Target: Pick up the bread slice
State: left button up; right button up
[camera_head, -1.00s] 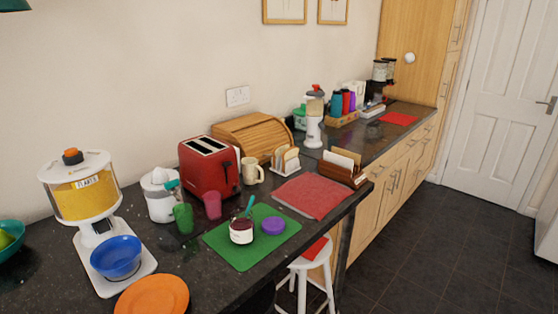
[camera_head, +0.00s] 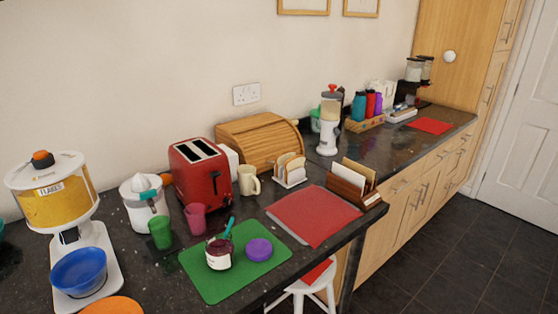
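Bread slices (camera_head: 292,162) stand upright in a small white rack (camera_head: 290,182) on the dark granite counter, right of a cream mug (camera_head: 248,180). The slices lean close together, so I cannot tell their exact number. A red toaster (camera_head: 201,173) with two top slots stands to the left of the mug; I cannot see bread sticking out of the slots. Neither of my grippers is in view.
A red mat (camera_head: 312,215) lies in front of the rack. A wooden holder (camera_head: 352,184) with white cards stands to its right, a wooden bread bin (camera_head: 262,143) behind. A green mat (camera_head: 225,277) holds a jam jar (camera_head: 219,253) and purple lid (camera_head: 259,250). A stool (camera_head: 312,288) stands below.

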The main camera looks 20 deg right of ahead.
aim_at(298, 162)
jog(key=i+l, duration=0.15)
jog(key=l, duration=0.3)
jog(key=i+l+u, duration=0.15)
jog(key=l, duration=0.75)
jog(key=i+l+u, duration=0.15)
jog(key=l, duration=0.35)
jog(key=i+l, duration=0.1)
jog(key=l, duration=0.35)
